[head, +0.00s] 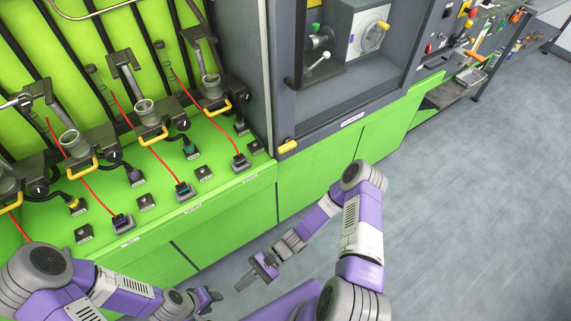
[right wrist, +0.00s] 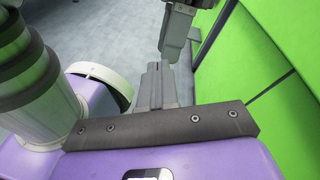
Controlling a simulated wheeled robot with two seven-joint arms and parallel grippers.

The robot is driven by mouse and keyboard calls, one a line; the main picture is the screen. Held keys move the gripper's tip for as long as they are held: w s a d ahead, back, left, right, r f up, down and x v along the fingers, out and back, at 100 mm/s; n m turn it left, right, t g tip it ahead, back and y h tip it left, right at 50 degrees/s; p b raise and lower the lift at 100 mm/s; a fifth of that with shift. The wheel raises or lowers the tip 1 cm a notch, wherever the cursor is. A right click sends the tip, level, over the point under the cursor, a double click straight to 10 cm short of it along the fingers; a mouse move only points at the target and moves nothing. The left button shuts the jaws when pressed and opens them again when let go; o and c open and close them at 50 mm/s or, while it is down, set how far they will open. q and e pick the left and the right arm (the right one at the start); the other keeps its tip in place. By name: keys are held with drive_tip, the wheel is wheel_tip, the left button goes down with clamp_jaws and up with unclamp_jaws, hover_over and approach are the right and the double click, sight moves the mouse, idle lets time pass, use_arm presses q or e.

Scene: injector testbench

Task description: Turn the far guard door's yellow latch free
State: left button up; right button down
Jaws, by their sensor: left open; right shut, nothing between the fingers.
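A yellow latch (head: 287,146) sits at the lower left corner of the grey frame (head: 345,128) of the far cabinet bay in the head view. It lies roughly flat, pointing slightly up to the right. My right gripper (head: 244,284) is low in front of the green cabinets, below the latch and well apart from it. In the right wrist view its fingers (right wrist: 158,86) are together with nothing between them. My left gripper (head: 212,296) is at the bottom of the head view, away from the latch. It is open and empty.
Left of the latch, a green bench (head: 215,185) carries several injector fixtures with yellow handles and red cables. Inside the bay is a white dial (head: 368,33) with a yellow handle. A tool shelf (head: 470,77) stands at far right. Grey floor (head: 455,190) is open at right.

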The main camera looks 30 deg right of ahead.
drive_tip(key=w+d+r+m+t+y, duration=0.25)
drive_tip(key=w+d+m+t, duration=0.25)
drive_tip(key=w+t, duration=0.25)
drive_tip(key=w+d+r+m+t+y, duration=0.1)
drive_tip(key=w+d+r+m+t, duration=0.2)
drive_tip(key=w+d+m+t, duration=0.45)
drive_tip(key=d+m+t+h, duration=1.1)
drive_tip(key=d+t+h, duration=0.3)
drive_tip(key=h, duration=0.3)
drive_tip(key=shift+d+r+b, duration=0.3)
drive_tip(key=shift+d+r, duration=0.15)
drive_tip(key=shift+d, duration=0.2)
approach(286, 146)
drive_tip(key=shift+w+a+r, duration=0.4)
drive_tip(key=shift+w, duration=0.3)
drive_tip(key=shift+w+a+r, duration=0.35)
drive_tip(key=shift+w, duration=0.35)
drive_tip(key=shift+w+a+r, duration=0.4)
drive_tip(key=shift+w, duration=0.3)
